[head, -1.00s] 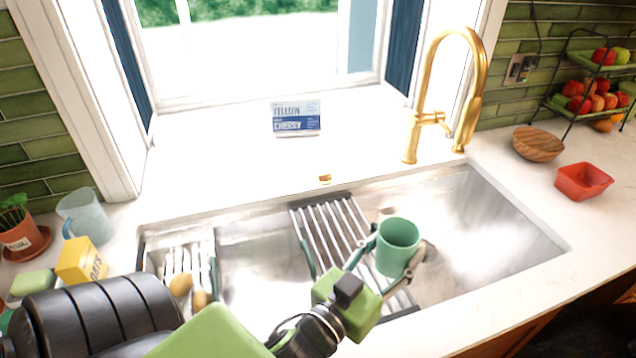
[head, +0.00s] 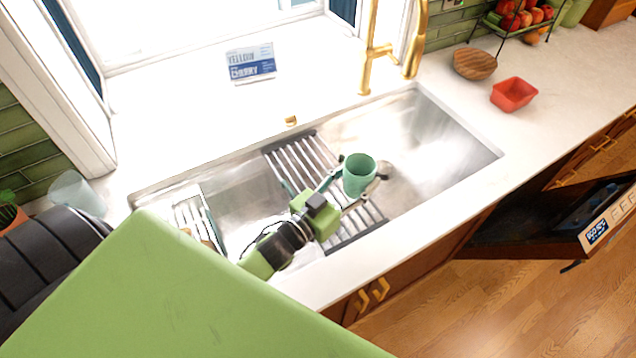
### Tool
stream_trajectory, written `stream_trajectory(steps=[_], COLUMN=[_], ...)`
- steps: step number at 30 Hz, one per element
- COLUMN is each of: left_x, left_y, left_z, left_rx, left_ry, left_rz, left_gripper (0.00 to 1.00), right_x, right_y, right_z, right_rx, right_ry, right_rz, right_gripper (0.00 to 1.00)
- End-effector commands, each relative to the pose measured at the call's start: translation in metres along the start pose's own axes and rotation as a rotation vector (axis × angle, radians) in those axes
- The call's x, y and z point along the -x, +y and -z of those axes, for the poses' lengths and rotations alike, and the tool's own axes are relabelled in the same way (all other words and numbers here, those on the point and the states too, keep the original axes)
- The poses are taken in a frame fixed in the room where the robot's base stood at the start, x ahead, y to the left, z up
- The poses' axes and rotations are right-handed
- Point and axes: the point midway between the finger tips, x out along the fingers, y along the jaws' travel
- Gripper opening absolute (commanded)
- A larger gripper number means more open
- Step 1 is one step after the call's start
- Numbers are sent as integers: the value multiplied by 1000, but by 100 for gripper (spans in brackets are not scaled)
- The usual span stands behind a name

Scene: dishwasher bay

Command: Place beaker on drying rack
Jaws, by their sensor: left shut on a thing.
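The green beaker (head: 358,174) is upright, over the right edge of the drying rack. My left gripper (head: 356,186) is shut on it, with a finger on each side. The drying rack (head: 296,162) is a dark-framed rack of pale bars laid across the middle of the sink. I cannot tell whether the beaker's bottom touches the bars. The gripper and beaker hide part of the rack. My right gripper is not in view.
The steel sink (head: 440,140) has free room right of the rack. A smaller rack (head: 190,212) sits at its left end. A gold faucet (head: 370,50) stands behind. A red container (head: 514,94) and wooden bowl (head: 474,64) stand on the right counter.

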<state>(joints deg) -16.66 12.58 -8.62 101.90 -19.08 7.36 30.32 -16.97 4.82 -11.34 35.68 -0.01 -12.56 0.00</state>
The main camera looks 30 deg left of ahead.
Motion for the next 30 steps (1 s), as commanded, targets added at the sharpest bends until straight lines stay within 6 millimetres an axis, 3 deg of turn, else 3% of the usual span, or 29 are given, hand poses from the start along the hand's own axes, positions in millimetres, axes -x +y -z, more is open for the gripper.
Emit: stream_trajectory(steps=[1,9,16,30], left_x=[2,11,14,17], left_y=[-13,-74,-98,-120], left_z=[-12,-41,-70,-91], left_rx=[-6,-5,-3,-2], left_ry=[0,1,2,1], left_rz=[-1,-2,-1,0], left_gripper=[25,25,25,25], right_x=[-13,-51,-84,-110], right_y=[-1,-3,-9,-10], right_z=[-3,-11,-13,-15], right_rx=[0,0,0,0], right_ry=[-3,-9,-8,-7], right_rz=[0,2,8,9], right_gripper=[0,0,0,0])
